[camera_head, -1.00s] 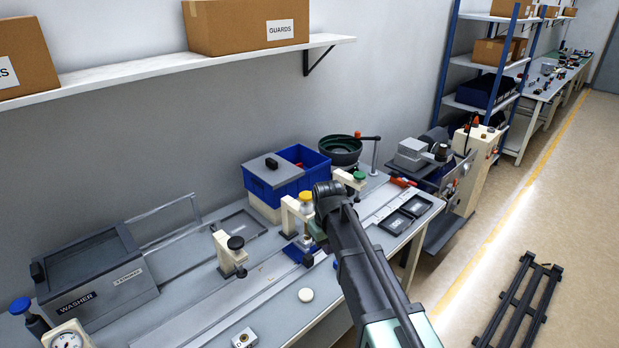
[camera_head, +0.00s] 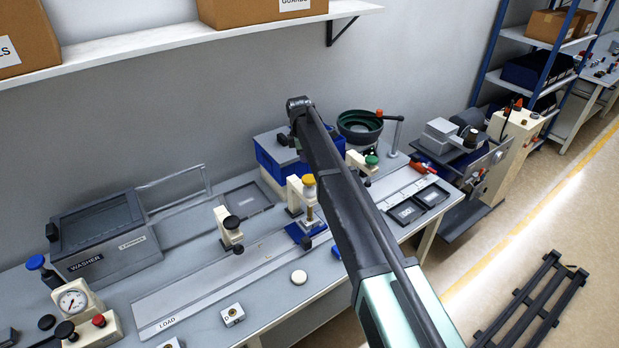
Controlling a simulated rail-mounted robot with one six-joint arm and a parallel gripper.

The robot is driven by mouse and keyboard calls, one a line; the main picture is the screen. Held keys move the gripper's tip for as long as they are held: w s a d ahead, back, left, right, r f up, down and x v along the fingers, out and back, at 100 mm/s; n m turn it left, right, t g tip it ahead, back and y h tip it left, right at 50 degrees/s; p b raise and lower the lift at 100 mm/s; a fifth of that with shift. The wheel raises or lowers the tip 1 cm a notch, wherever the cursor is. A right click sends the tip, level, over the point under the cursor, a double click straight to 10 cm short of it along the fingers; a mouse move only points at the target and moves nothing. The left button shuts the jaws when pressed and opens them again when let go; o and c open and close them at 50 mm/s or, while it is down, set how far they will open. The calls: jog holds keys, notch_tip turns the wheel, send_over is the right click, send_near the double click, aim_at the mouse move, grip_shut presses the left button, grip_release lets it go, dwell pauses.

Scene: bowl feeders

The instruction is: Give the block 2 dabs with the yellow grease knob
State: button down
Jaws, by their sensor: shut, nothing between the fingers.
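The yellow grease knob (camera_head: 309,180) tops a white-bodied piece in front of a cream stand (camera_head: 294,194), in the middle of the bench. Directly below it, a small metallic block (camera_head: 312,225) appears to sit in a blue fixture (camera_head: 297,233). My dark arm link passes just right of the knob and covers part of the bench behind it. My gripper's fingers cannot be seen; the arm's visible far end is a dark joint above the blue bin.
A slide rail (camera_head: 215,285) marked LOAD runs along the bench. Cream stands with a black knob (camera_head: 231,222) and a green knob (camera_head: 371,160) flank the yellow one. A blue bin (camera_head: 270,160) stands behind.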

aim_at(309, 178)
jog(key=shift+w+d, duration=0.15)
jog(key=shift+f+b, duration=0.3)
jog(key=f+b, duration=0.6)
jog(key=shift+d+f, duration=0.2)
jog(key=shift+d, duration=0.15)
